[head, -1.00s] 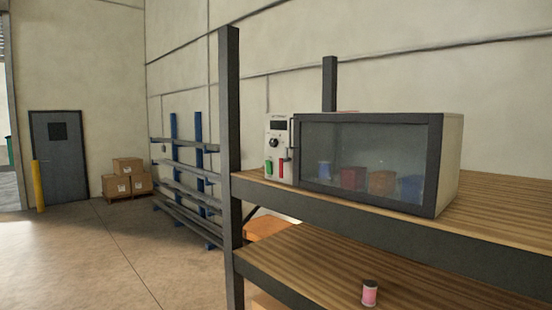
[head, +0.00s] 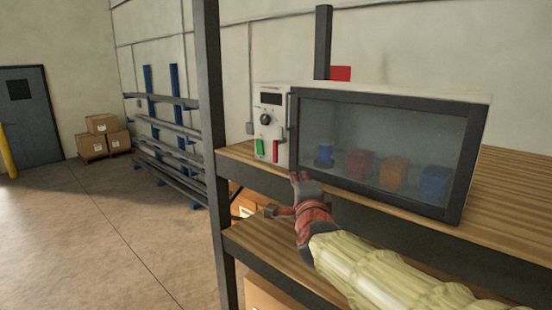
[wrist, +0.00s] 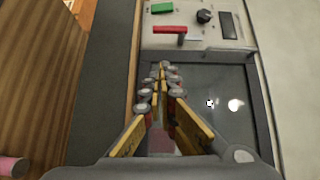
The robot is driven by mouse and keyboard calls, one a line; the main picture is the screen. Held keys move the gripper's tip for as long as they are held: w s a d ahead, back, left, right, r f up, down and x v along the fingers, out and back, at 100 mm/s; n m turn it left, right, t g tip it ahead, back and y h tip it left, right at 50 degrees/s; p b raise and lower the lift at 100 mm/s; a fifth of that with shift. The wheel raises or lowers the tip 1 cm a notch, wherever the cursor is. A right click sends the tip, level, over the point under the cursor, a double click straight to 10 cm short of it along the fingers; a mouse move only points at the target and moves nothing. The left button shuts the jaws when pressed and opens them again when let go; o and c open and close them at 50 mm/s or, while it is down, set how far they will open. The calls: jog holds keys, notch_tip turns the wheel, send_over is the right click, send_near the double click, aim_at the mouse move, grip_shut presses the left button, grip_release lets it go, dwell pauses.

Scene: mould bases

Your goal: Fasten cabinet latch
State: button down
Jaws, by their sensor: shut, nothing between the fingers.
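The cabinet (head: 476,150) is a pale box with a dark-framed glass door (head: 390,103) on a wooden shelf. Its door looks closed in the head view. A control panel (head: 267,130) on its left carries a display, a dark knob, a green part (head: 259,146) and a red part (head: 275,151). The red part stands out from the panel in the wrist view (wrist: 170,30). I cannot tell which part is the latch. My gripper (head: 297,177) is shut and empty in front of the door's lower left corner. In the wrist view its fingertips (wrist: 160,70) point toward the panel.
A dark shelf post (head: 212,150) stands left of the cabinet. A red block (head: 340,73) shows above the cabinet top. Several coloured items sit behind the glass. A pink spool (wrist: 12,166) lies at the wrist view's lower left. Open floor lies left of the shelf.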

jog(key=shift+m, duration=0.3)
jog(key=w+p, duration=0.1)
jog(key=w, duration=0.2)
jog(key=w+p, duration=0.1)
jog(key=w, duration=0.3)
jog(key=w+a+p, duration=0.1)
jog(key=w, duration=0.2)
jog(key=shift+w+r, duration=0.15)
jog(key=shift+r, duration=0.05)
jog(key=shift+w+a+p, duration=0.5)
jog(key=shift+w+a, duration=0.05)
jog(key=shift+a, duration=0.2)
jog(key=shift+w+a+p, duration=0.45)
jog(key=shift+w+a, duration=0.05)
jog(key=shift+a, duration=0.25)
jog(key=shift+a+f+b, duration=0.1)
jog(key=shift+f+b, duration=0.2)
jog(key=shift+b, duration=0.7)
